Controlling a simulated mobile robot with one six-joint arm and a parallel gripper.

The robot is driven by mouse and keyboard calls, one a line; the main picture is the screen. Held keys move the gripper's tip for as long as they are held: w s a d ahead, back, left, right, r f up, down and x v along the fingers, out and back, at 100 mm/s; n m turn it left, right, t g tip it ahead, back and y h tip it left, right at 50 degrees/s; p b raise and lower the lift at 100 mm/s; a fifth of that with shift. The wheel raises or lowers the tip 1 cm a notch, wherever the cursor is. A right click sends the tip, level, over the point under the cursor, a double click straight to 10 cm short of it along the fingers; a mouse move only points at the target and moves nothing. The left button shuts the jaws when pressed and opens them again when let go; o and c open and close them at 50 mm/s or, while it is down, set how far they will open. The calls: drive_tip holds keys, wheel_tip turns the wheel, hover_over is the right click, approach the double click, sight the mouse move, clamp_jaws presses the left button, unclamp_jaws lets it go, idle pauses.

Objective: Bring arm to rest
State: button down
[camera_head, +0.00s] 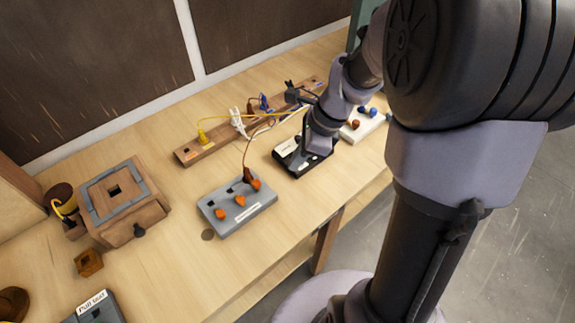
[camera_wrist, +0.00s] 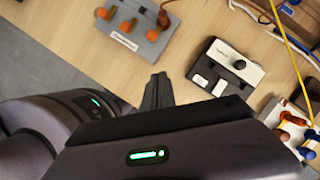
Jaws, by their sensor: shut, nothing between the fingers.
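My gripper (camera_wrist: 158,92) shows in the wrist view as dark fingers closed together, with nothing between them. It is above the table, with bare wood around the fingertips. In the head view my arm reaches over the right part of the table, and its wrist hides the fingertips. A black and white device (camera_wrist: 228,68) lies right of the fingers in the wrist view; it also shows under my wrist in the head view (camera_head: 292,156). A grey block with orange knobs (camera_head: 236,207) stands left of it, and it also shows at the top of the wrist view (camera_wrist: 140,38).
A long wooden strip (camera_head: 215,143) with yellow, white and blue plugs and cables lies along the back. A white block with blue and brown knobs (camera_head: 364,126) is at the right. A wooden box (camera_head: 125,205) and a "Pull test" block (camera_head: 97,309) are at the left.

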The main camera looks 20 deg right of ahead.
drive_tip(key=shift+v, duration=0.95)
drive_tip(key=shift+d, duration=0.1)
drive_tip(key=s+a+r+n+t+h, duration=0.1)
drive_tip(key=s+a+r+n+t, duration=0.1)
drive_tip(key=s+a+r+n, duration=0.3)
drive_tip(key=s+a+r+n+t+h+b, duration=0.1)
drive_tip(key=s+a+r+n, duration=0.3)
drive_tip(key=s+n, duration=0.6)
drive_tip(key=a+n, duration=0.1)
drive_tip(key=n, duration=0.3)
drive_tip(key=shift+a+r+t, duration=0.3)
drive_tip(key=shift+r+t, duration=0.1)
